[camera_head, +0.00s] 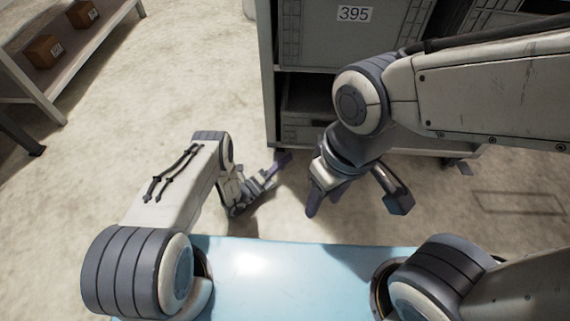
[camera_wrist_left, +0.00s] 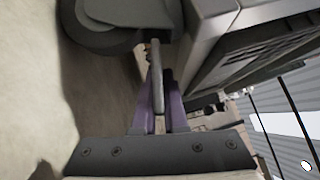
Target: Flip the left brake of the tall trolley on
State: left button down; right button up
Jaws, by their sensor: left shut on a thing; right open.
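The tall trolley (camera_head: 270,75) is a grey frame holding grey crates, at the top centre of the head view. Its left brake (camera_wrist_left: 157,75) is a thin grey lever beside a dark caster wheel (camera_wrist_left: 98,22) in the left wrist view. My left gripper (camera_head: 284,160) is low at the trolley's near left corner. In the left wrist view its purple fingers (camera_wrist_left: 160,100) are shut on the lever, one on each side. The brake is hidden or too small to tell in the head view. My right gripper (camera_head: 355,204) is open and empty, in front of the trolley.
A crate labelled 395 (camera_head: 354,30) sits in the trolley, with a darker opening below it. A shelf (camera_head: 88,48) with brown boxes (camera_head: 44,51) stands at the far left. The pale floor (camera_head: 190,75) between shelf and trolley is clear.

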pick_arm(q)
jog(key=c, duration=1)
grip_release()
jog(key=shift+o, duration=0.2)
